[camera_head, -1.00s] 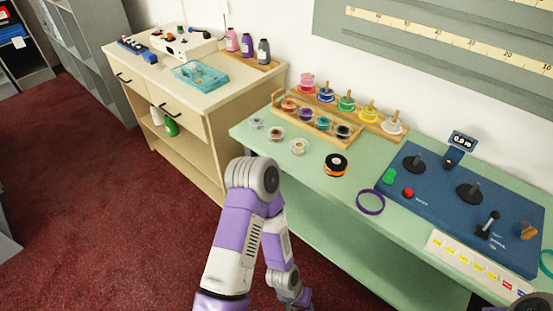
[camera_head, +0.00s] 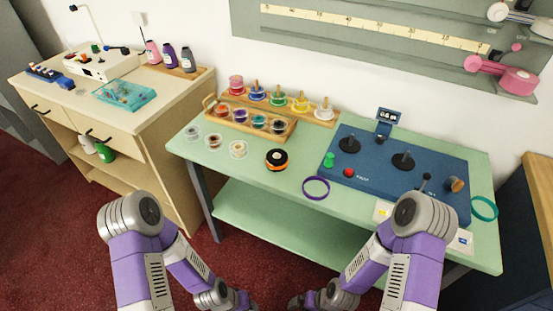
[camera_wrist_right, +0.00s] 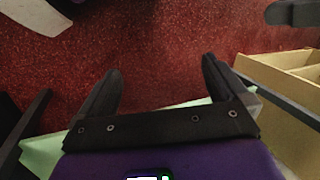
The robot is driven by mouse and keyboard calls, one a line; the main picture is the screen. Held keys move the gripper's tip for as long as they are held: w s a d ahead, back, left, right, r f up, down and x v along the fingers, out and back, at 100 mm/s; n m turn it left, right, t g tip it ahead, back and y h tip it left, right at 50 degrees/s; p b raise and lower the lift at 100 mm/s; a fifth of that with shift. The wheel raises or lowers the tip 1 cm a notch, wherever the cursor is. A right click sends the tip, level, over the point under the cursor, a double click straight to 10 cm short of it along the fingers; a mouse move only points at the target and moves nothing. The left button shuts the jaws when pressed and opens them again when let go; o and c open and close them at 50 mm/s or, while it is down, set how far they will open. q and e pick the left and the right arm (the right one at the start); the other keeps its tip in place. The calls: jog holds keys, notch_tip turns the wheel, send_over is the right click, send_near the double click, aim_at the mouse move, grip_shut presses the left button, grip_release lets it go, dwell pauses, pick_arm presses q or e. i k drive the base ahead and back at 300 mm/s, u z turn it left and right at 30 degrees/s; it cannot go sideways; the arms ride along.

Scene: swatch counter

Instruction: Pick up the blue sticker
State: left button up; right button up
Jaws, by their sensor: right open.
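The white sticker strip (camera_head: 459,244) lies at the front edge of the green counter, below the blue control panel. My right arm covers its middle, and only its two ends show. In the head view my right arm is folded down in front of the counter. My left arm is folded down at the left, and its gripper's jaws are not clearly visible near the bottom edge.
The green counter (camera_head: 200,173) holds a blue panel (camera_head: 377,167) with knobs, a purple ring (camera_head: 316,188), an orange-black roll (camera_head: 277,159), a teal ring (camera_head: 484,208) and a spool rack (camera_head: 286,135). A beige cabinet (camera_head: 150,178) stands left. Red carpet lies in front.

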aim_at(461, 240)
jog(key=z, duration=3.7)
jog(key=i, duration=1.3)
jog(key=u, duration=3.9)
